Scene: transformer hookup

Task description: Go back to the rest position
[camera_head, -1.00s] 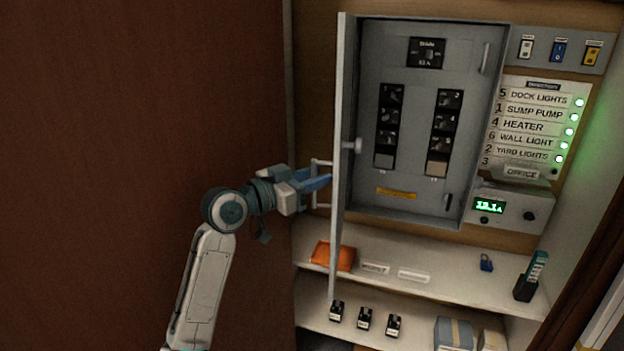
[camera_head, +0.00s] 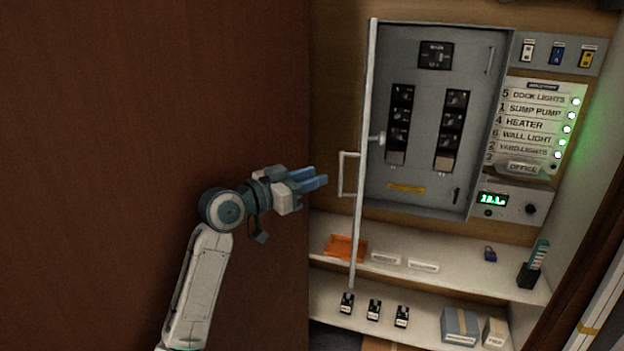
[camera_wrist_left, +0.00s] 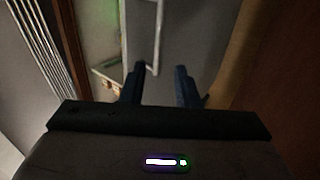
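My left gripper (camera_head: 320,182) is open and empty, with its two blue fingers apart. It is to the left of the grey panel cabinet (camera_head: 425,130), whose door (camera_head: 364,130) stands open and is seen nearly edge-on. The door's handle (camera_head: 342,175) is just right of my fingertips, with a gap between them. In the left wrist view my gripper (camera_wrist_left: 160,72) shows its fingers on either side of the lower end of the handle (camera_wrist_left: 157,40), which appears farther off. My right gripper is not in view.
A shelf (camera_head: 470,267) below the cabinet holds an orange tray (camera_head: 345,248), a blue padlock (camera_head: 489,254) and a dark holder (camera_head: 529,275). Several small black parts and boxes (camera_head: 459,326) sit lower. A brown wall panel (camera_head: 120,110) fills the left.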

